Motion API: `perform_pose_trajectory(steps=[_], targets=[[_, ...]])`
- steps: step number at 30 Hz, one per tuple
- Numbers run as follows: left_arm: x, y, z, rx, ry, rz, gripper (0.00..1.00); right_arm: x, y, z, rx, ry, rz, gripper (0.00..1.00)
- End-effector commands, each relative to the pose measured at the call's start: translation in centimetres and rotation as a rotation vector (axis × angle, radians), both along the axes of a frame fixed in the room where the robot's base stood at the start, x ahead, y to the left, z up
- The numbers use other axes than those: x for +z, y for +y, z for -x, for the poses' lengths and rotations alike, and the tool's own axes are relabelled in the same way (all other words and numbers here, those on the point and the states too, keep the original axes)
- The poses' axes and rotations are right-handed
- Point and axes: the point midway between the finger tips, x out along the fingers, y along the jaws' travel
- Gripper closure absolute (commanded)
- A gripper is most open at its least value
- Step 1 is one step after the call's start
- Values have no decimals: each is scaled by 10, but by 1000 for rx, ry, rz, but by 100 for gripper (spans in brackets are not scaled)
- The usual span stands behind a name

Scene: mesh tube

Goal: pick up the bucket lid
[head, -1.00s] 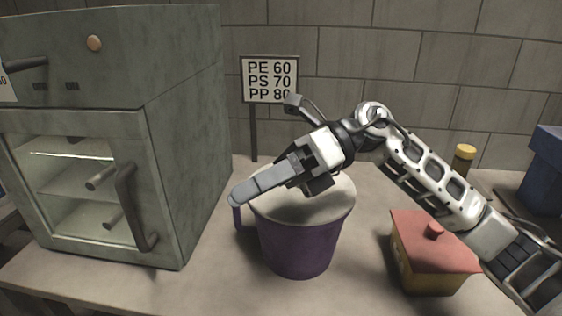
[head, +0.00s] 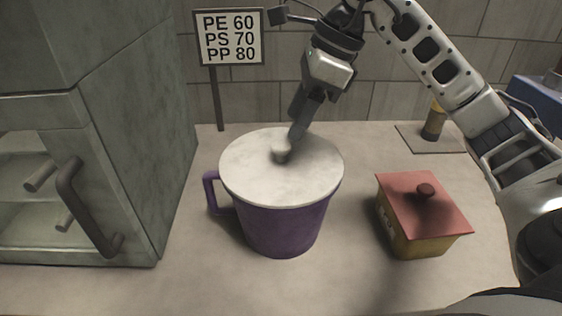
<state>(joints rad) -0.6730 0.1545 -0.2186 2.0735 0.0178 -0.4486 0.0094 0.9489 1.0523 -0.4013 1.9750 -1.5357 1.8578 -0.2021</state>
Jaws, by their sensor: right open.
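The bucket lid (head: 302,178) is a pale, round disc lying flat on top of the purple bucket (head: 281,227), with a small knob (head: 281,153) near its middle. The bucket stands upright on the table and has a handle on its left side. My right gripper (head: 291,141) comes down from above with its fingers pointing at the lid, right at the knob. It is open; I cannot tell whether the fingers touch the knob, and one finger hides the other. My left gripper is out of view.
A grey-green oven (head: 145,150) with a door handle stands at the left. A yellow box with a red lid (head: 416,201) sits right of the bucket. A sign (head: 229,37) stands behind, and a yellow-and-dark bottle (head: 434,121) at the back right. The table front is bare.

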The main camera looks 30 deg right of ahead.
Motion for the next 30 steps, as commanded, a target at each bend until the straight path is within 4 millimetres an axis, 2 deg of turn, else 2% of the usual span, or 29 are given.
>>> perform_pose_trajectory(steps=[7,15,24,29,30], targets=[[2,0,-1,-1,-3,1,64,-17,6,-3,1,2,-1,49],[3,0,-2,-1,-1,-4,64,-53,18,-10,2,0,-2,49],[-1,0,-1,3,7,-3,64,-58,19,-11,1,-1,-1,49],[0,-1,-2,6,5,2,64,-58,19,-11,1,-1,-1,93],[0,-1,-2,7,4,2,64,-58,19,-11,1,-1,-1,97]])
